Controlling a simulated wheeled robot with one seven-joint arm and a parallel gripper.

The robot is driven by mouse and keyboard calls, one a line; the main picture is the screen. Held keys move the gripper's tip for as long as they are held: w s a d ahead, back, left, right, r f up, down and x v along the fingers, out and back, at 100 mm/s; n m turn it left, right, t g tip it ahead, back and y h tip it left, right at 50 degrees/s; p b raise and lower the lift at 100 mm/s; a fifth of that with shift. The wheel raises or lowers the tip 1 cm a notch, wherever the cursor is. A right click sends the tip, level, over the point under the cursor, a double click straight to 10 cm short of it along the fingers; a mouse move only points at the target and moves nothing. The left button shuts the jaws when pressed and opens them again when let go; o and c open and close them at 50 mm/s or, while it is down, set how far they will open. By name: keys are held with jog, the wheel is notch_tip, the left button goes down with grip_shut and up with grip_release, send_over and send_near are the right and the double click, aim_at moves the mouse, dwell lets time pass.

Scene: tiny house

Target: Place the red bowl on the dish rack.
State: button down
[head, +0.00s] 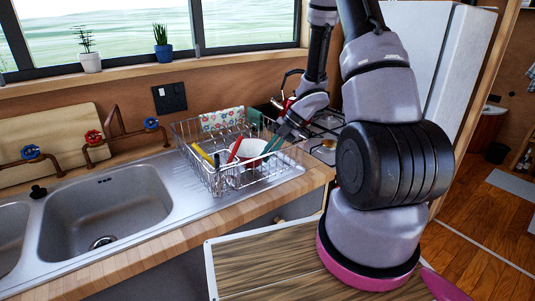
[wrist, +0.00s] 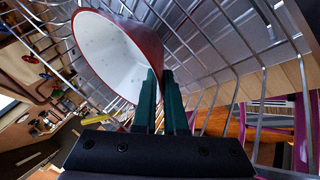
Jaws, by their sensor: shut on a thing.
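The red bowl (wrist: 112,50), white inside with a red outer side, is tilted among the wires of the dish rack in the wrist view. In the head view the bowl's pale inside (head: 250,149) shows within the metal wire dish rack (head: 215,186), partly hidden by my fingers. My gripper (head: 270,146) reaches down into the rack from the right. In the wrist view my gripper's green fingers (wrist: 162,88) are closed on the bowl's rim. I cannot tell whether the bowl's underside rests on the rack floor.
The rack stands on the drainboard right of the steel sink (head: 110,208). It also holds a yellow-handled item (head: 203,154), a red-handled item (head: 234,150) and a patterned cloth (head: 221,119). A kettle (head: 290,88) and stove (head: 328,125) are behind my gripper.

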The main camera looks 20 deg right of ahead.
jog(key=c, duration=1)
grip_release()
jog(key=v, duration=1.2)
jog(key=w+r+m+t+h, duration=0.3)
jog(key=w+r+m+t, duration=0.5)
jog(key=r, duration=0.4)
jog(key=w+d+r+m+t+h, duration=0.1)
jog(key=d+r+m+t+h, duration=0.25)
jog(key=r+m, duration=0.45)
jog(key=s+d+r+m+g+h, duration=0.2)
jog(key=s+r+m+h, duration=0.2)
jog(key=s+r+m, duration=0.45)
jog(key=s+a+f+m+g+y, duration=0.1)
jog(key=s+a+m, duration=0.1)
jog(key=s, duration=0.4)
jog(key=s+a+f+m+y, duration=0.1)
jog(key=s+a+m+y, duration=0.1)
jog(key=s+a, duration=0.3)
jog(key=s+a+f+m+g+y, duration=0.1)
jog(key=s+a+m+y, duration=0.1)
jog(key=s+a+m, duration=0.2)
jog(key=shift+s+a+f+g, duration=0.1)
jog(key=shift+s+g, duration=0.25)
jog(key=shift+s, duration=1.3)
